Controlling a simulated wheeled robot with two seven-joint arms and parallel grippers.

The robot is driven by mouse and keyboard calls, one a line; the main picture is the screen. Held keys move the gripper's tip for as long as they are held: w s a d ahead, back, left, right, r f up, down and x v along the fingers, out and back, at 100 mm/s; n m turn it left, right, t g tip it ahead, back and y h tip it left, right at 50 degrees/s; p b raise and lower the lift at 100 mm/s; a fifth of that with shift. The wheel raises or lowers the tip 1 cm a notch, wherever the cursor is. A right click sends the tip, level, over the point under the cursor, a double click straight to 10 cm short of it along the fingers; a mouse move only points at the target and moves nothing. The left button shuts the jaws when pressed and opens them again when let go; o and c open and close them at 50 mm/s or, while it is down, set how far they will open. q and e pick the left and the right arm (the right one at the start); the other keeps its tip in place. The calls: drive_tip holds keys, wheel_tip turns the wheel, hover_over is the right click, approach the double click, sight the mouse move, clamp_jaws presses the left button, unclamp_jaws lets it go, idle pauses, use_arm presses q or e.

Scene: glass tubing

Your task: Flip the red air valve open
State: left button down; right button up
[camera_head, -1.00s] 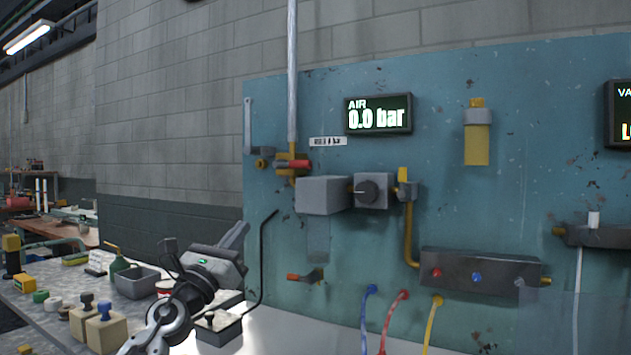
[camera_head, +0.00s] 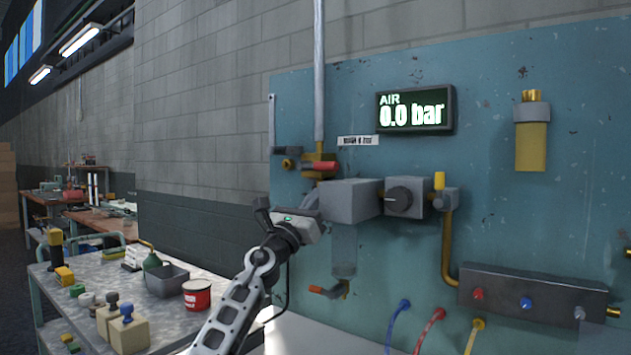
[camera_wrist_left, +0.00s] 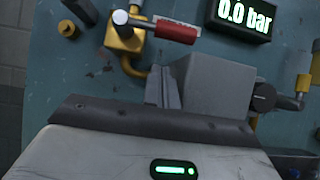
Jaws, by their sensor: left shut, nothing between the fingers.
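The red air valve handle (camera_head: 325,165) sits on a brass valve body (camera_head: 313,172) at the foot of the vertical grey pipe. It lies about level and points right, across the pipe. It also shows near the top of the left wrist view, the red grip (camera_wrist_left: 177,30) reaching right from the brass body (camera_wrist_left: 124,40). My left gripper (camera_head: 309,200) is shut and empty, just below the valve and apart from it. In the left wrist view its closed fingers (camera_wrist_left: 163,87) point up, below the handle. My right gripper is out of view.
The air display (camera_head: 414,109) reads 0.0 bar. A grey box (camera_head: 349,199) and a regulator knob (camera_head: 404,199) sit right of my fingers. A small orange-handled tap (camera_head: 327,290) is lower on the panel. A cluttered bench (camera_head: 75,290) stands left.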

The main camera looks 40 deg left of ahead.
use_arm(q)
drive_tip(key=r, duration=0.1)
drive_tip(key=r+p, duration=0.1)
drive_tip(key=r, duration=0.1)
drive_tip(key=shift+w+a, duration=0.1)
drive_tip(key=shift+w, duration=0.1)
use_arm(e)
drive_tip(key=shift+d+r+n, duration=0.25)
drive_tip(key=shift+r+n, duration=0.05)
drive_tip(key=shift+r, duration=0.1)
use_arm(q)
drive_tip(key=b+v, duration=0.2)
drive_tip(key=v, duration=1.3)
drive_tip(key=shift+s+d+r, duration=0.2)
drive_tip(key=shift+s+d, duration=0.15)
drive_tip(key=shift+s, duration=0.05)
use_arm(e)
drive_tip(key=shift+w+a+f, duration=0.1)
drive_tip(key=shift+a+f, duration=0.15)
